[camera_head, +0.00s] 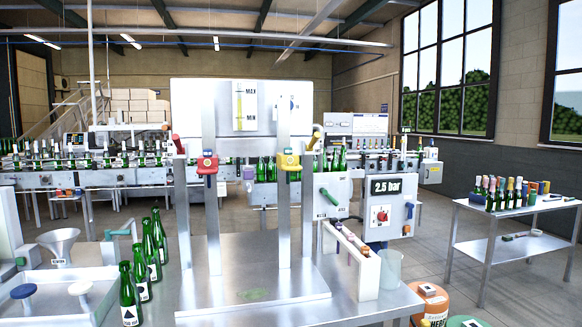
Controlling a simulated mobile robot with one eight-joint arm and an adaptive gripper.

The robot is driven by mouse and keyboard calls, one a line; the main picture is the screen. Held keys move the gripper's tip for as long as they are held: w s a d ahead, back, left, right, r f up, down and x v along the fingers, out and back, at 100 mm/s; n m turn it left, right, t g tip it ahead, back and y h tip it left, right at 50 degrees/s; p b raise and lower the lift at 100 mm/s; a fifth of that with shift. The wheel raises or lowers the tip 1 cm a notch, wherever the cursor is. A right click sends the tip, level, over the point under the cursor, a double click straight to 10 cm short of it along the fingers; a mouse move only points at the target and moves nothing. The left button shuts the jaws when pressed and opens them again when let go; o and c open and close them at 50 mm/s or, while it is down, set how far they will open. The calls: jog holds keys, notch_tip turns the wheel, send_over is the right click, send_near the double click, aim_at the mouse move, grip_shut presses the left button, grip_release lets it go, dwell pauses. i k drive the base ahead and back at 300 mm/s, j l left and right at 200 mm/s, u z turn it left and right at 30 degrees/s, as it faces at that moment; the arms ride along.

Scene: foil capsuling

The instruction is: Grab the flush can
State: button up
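No can with a readable "flush" label shows, so I cannot tell which container is the flush can. A translucent open-topped container (390,271) stands at the right end of the near steel table, beside a white rack. Below the table's right end, an orange can (431,306) with partly readable lettering and a pale square on its top is cut by the lower edge. A green can (467,322) beside it is mostly outside the picture. My gripper is not in view.
Several green bottles (128,298) and a metal funnel (59,244) are at left. A white rack (352,262) holds several items. A side table (520,245) stands at right, with open floor before it.

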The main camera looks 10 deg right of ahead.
aim_at(391, 264)
jog(key=i+l, duration=0.8)
jog(key=l+z, duration=0.05)
